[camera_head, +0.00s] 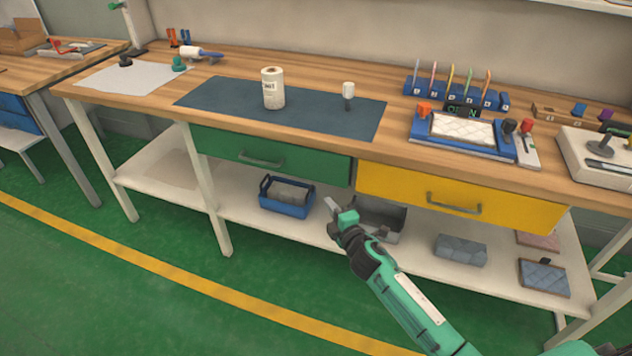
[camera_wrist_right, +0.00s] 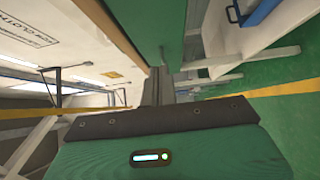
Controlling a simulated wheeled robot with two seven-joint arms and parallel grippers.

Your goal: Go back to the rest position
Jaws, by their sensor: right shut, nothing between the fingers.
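My right gripper (camera_head: 334,212) is raised in front of the lower shelf, below the seam between the green drawer and the yellow drawer. It is shut and empty, apart from the bench. In the right wrist view its closed fingers (camera_wrist_right: 158,85) point away from the camera with nothing between them. My left gripper is not in either view. A white quilted mattress (camera_head: 462,129) lies in the blue-framed fixture (camera_head: 470,150) at the right of the bench top.
The green drawer (camera_head: 268,150) and yellow drawer (camera_head: 460,196) are closed. A blue bin (camera_head: 287,195), a grey bin (camera_head: 392,222) and folded pads (camera_head: 461,249) sit on the lower shelf. A white roll (camera_head: 273,90) stands on the dark mat (camera_head: 215,100). Green floor (camera_head: 100,290) is clear in front.

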